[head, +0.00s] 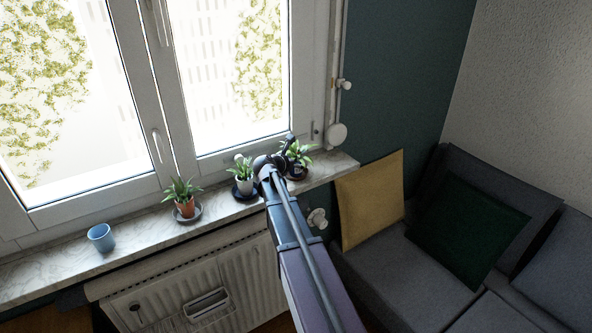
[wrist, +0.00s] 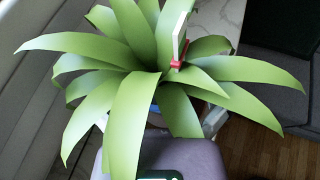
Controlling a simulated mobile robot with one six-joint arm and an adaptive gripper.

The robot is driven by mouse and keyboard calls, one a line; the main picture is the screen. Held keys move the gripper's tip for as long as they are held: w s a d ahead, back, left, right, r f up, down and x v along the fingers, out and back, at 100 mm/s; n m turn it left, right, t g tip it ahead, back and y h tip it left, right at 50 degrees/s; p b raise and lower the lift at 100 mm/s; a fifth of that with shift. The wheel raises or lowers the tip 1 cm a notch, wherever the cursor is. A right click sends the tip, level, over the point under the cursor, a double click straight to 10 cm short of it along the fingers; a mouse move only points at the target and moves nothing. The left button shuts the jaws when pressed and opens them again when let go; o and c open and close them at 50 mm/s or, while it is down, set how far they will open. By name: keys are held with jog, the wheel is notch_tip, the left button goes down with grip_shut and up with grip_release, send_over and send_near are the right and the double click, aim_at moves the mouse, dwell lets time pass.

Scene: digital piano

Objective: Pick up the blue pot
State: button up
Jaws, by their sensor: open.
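A light blue, empty-looking cup-shaped pot (head: 102,238) stands upright at the left of the windowsill. My gripper (head: 280,158) is far to its right, by the plants at the sill's right end, and partly hidden behind my arm. In the wrist view, a green leafy plant (wrist: 130,85) fills the middle. My open gripper (wrist: 158,122) has pale finger parts showing on either side under the leaves. The leaves hide most of that plant's pot, so its colour and any contact are unclear.
Along the marble sill (head: 140,238) stand an orange-brown potted plant (head: 186,208), a white potted plant (head: 244,186) and a right-hand plant (head: 299,158). The window is behind. A radiator (head: 195,290) is below, and a sofa (head: 410,275) with cushions is at right.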

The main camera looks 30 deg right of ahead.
dwell(0.5)
jog(key=c, duration=1.2)
jog(key=shift+r, duration=0.2)
notch_tip(320, 180, up, 3)
jog(key=p, duration=0.3)
jog(key=shift+f, duration=0.1)
jog(key=s+a, duration=0.1)
jog(key=s, duration=0.4)
jog(key=s+a+r+p, duration=0.1)
jog(key=s+a, duration=0.1)
jog(key=s, duration=0.3)
jog(key=s+a+r+p, duration=0.1)
jog(key=s+a, duration=0.1)
jog(key=s, duration=0.3)
jog(key=shift+a, duration=0.15)
